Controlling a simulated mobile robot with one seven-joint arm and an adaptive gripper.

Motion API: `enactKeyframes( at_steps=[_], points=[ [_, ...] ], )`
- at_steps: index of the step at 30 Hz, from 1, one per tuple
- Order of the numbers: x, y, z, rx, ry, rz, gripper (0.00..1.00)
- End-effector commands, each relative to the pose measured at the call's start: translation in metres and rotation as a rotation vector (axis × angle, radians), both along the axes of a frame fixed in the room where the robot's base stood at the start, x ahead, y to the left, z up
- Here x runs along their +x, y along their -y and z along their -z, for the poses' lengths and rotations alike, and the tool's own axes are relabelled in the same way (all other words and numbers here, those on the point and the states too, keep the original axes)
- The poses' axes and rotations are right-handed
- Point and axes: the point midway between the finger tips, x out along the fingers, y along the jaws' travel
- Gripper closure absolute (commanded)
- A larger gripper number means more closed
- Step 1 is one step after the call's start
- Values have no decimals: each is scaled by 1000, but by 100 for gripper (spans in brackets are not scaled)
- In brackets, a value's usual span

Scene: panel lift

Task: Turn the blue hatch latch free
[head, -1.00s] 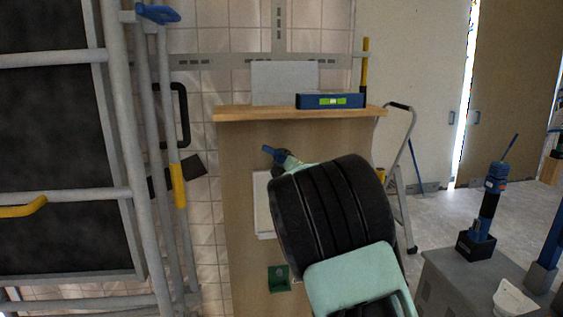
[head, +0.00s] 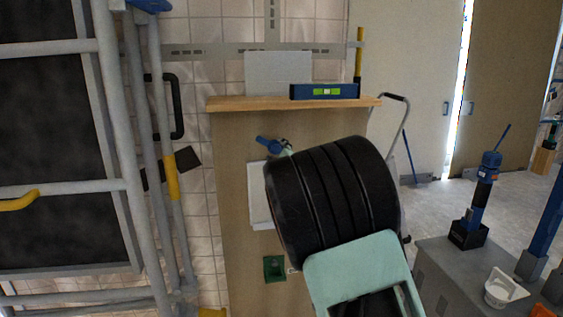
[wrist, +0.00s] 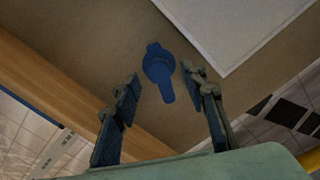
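The blue hatch latch (wrist: 160,72) shows in the wrist view on the brown wood panel, a round hub with a longer arm and a short stub. It lies near the edge of the white hatch panel (wrist: 238,28). My gripper (wrist: 160,71) is open, its two fingers on either side of the latch in the picture. I see no finger touching it, and the remaining depth is hard to judge. In the head view a small blue shape (head: 268,144) shows at my arm's far end; I cannot tell whether it is latch or finger. My arm hides part of the white hatch (head: 260,192).
A wooden shelf (head: 235,103) juts out above the hatch, with a blue spirit level (head: 325,91) on it. Grey rails (head: 125,150) stand at left. A green box (head: 274,267) is low on the panel. A grey cabinet (head: 455,270) stands at right.

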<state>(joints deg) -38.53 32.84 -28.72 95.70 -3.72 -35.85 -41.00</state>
Motion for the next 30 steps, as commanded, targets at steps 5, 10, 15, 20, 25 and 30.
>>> enactKeyframes(
  at_steps=[5,10,15,20,25,30],
  points=[
    [-29,8,-1,3,0,0,61],
    [-58,17,-1,3,0,1,61],
    [-81,24,-1,2,0,1,61],
    [-94,28,-1,1,1,1,61],
    [-98,29,-1,1,2,2,61],
    [-97,29,-1,0,2,1,61]
  ],
)
